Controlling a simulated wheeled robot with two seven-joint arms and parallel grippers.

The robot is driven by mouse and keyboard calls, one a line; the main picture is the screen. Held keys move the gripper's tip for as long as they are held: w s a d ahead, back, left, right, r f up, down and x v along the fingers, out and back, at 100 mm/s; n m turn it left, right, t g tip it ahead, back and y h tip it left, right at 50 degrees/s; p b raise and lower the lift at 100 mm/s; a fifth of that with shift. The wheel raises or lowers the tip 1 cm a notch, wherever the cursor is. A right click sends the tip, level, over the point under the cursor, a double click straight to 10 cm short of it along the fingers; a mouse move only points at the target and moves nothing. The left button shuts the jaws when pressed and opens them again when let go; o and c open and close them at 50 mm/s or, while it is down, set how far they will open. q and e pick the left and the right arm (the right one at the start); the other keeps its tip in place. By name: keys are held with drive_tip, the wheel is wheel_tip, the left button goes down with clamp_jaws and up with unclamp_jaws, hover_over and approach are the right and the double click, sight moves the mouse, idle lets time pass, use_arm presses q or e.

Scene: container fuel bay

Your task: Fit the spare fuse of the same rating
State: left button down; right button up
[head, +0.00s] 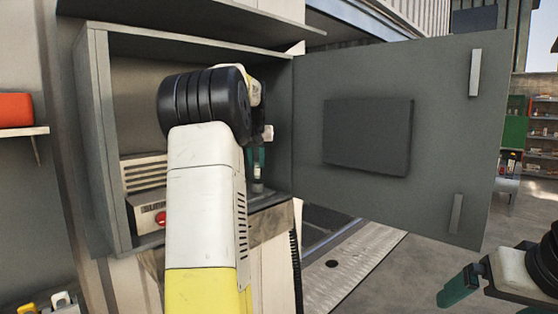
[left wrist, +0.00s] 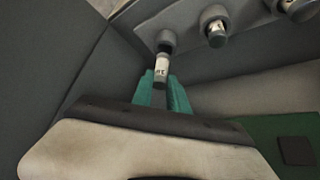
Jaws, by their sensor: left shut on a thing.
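My left gripper (head: 257,160) reaches into the open grey cabinet (head: 97,150), its teal fingers pointing down. In the left wrist view its fingertips (left wrist: 160,90) are shut on a small fuse (left wrist: 162,69) with a pale, marked label; the marking is too small to read surely. The fuse's far end meets a grey round holder (left wrist: 166,40); I cannot tell whether it is seated. Two more grey holders with fuses, one nearer (left wrist: 214,27) and one at the edge (left wrist: 297,8), stand in line to the right. My right gripper (head: 462,286) is at the lower right, partly cut off.
The cabinet door (head: 440,110) stands open to the right, with a dark panel on it. A pale vented unit with a red knob (head: 160,218) sits inside at the lower left. A red box (head: 15,109) lies on a shelf at the far left. My left arm hides much of the cabinet.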

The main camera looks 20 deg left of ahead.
sight(257, 173)
use_arm(q)
drive_tip(key=shift+f, duration=0.4)
drive_tip(key=shift+f, duration=0.15)
drive_tip(key=shift+f, duration=0.5)
drive_tip(key=shift+f, duration=0.15)
drive_tip(key=shift+f, duration=0.5)
drive_tip(key=shift+f, duration=0.1)
drive_tip(key=shift+f, duration=0.4)
